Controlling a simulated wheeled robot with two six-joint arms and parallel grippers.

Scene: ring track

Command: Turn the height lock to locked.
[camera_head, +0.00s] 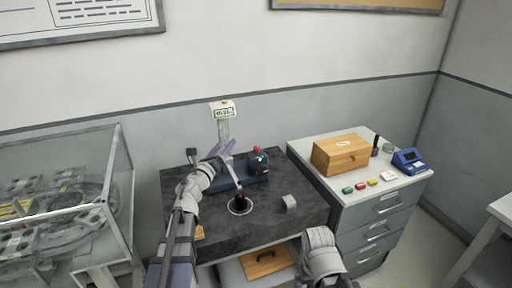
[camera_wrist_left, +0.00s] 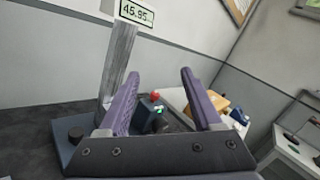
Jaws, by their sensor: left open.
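A gauge with a display (camera_head: 222,110) on a grey column (camera_head: 224,131) stands on a dark blue base (camera_head: 232,179) on the dark bench. In the left wrist view the display (camera_wrist_left: 136,12) reads about 45.95. A dark unit (camera_head: 258,164) with a red knob (camera_head: 257,150) and green light is at the base's right end. A black knob (camera_wrist_left: 75,134) sits at the base's left end. I cannot tell which part is the height lock or its setting. My left gripper (camera_head: 238,165) is open and empty, in front of the column. My right gripper is out of view.
A round fixture (camera_head: 240,207) and a small grey block (camera_head: 289,202) are on the bench. A drawer cabinet (camera_head: 376,218) at right carries a wooden box (camera_head: 341,154), colored buttons and a blue device (camera_head: 409,161). A glass case (camera_head: 68,190) stands at left.

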